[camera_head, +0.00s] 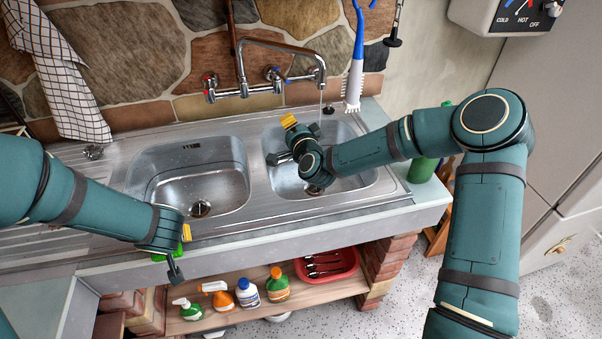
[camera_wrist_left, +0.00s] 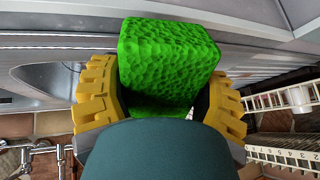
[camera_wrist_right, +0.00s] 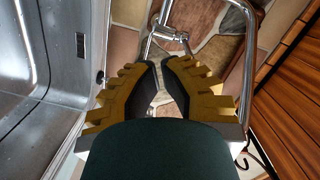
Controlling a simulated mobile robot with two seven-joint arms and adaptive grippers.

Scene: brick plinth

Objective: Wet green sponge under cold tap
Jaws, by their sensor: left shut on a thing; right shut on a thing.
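My left gripper (camera_head: 172,250) is shut on the green sponge (camera_wrist_left: 165,55), which fills the space between its yellow fingers. In the head view it is at the sink's front edge, and only slivers of the sponge (camera_head: 160,257) show. The chrome tap (camera_head: 320,75) has its spout over the right basin (camera_head: 350,185), and a thin stream of water falls from it. The blue-marked cold knob (camera_head: 275,73) is on the wall. My right gripper (camera_head: 288,122) is over the right basin, left of the stream. Its fingers are nearly together, and what they hold cannot be made out.
The left basin (camera_head: 225,165) is empty. A blue-and-white brush (camera_head: 355,75) and a checked towel (camera_head: 60,75) hang on the wall. Several bottles (camera_head: 247,292) and a red tray (camera_head: 325,268) stand on the shelf below. A green bottle (camera_head: 422,168) is behind my right arm.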

